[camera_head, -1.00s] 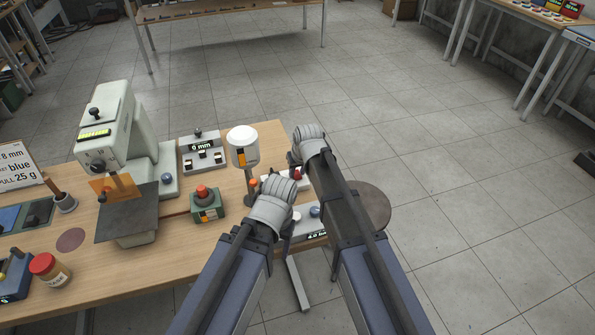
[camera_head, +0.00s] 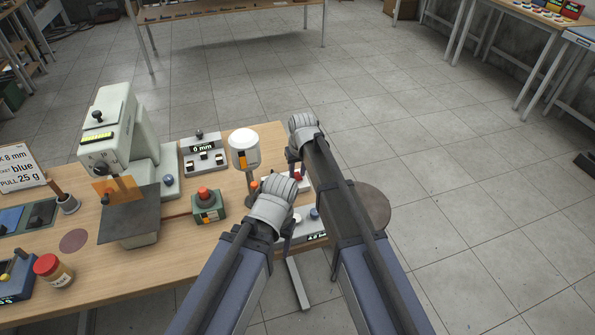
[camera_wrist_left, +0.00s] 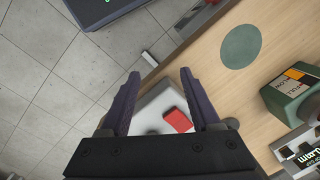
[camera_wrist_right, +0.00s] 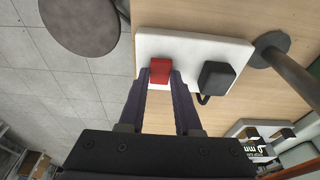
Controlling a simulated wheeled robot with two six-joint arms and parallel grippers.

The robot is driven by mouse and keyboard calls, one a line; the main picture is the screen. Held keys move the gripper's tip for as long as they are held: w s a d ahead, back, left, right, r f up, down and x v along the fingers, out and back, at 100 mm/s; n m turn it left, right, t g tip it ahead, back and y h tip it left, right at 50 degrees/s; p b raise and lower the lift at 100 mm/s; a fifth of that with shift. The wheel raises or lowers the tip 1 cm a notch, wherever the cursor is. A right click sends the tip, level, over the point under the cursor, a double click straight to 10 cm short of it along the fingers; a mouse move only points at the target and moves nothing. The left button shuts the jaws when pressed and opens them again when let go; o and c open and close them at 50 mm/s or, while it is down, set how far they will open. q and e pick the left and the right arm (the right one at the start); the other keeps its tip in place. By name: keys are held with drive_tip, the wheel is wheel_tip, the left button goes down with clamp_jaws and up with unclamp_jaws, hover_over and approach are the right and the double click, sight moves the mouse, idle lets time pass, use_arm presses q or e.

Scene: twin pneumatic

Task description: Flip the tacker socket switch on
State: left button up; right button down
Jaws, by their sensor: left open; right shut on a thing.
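In the right wrist view a white socket plate (camera_wrist_right: 205,48) lies at the table's edge. It carries a red rocker switch (camera_wrist_right: 160,71) and a black plug (camera_wrist_right: 216,76). My right gripper (camera_wrist_right: 162,76) has its two fingertips on either side of the red switch, shut on it. In the head view my right gripper (camera_head: 292,162) is above my left one, and the red part (camera_head: 297,176) shows between them. My left gripper (camera_wrist_left: 160,78) is open and empty. Beyond its fingers is a white plate with a red switch (camera_wrist_left: 178,120); I cannot tell if it is the same socket.
The tacker (camera_head: 105,130) stands at the table's left. Floor lies right of the table.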

sight(299, 179)
drive_tip(key=c, duration=0.6)
unclamp_jaws()
drive_tip(key=p+v, duration=0.7)
drive_tip(key=v, duration=0.1)
drive_tip(key=shift+p, duration=0.4)
drive_tip(key=shift+f, duration=0.1)
drive_tip(key=s+d+g+h, duration=0.1)
drive_tip(key=s+d, duration=0.1)
drive_tip(key=s, duration=1)
drive_tip(key=s+d+g+h, duration=0.1)
drive_tip(key=s+d, duration=0.2)
drive_tip(key=s, duration=1)
drive_tip(key=shift+s+d+f+g, duration=0.15)
drive_tip(key=shift+s+d+g, duration=0.1)
drive_tip(key=shift+d+g, duration=0.05)
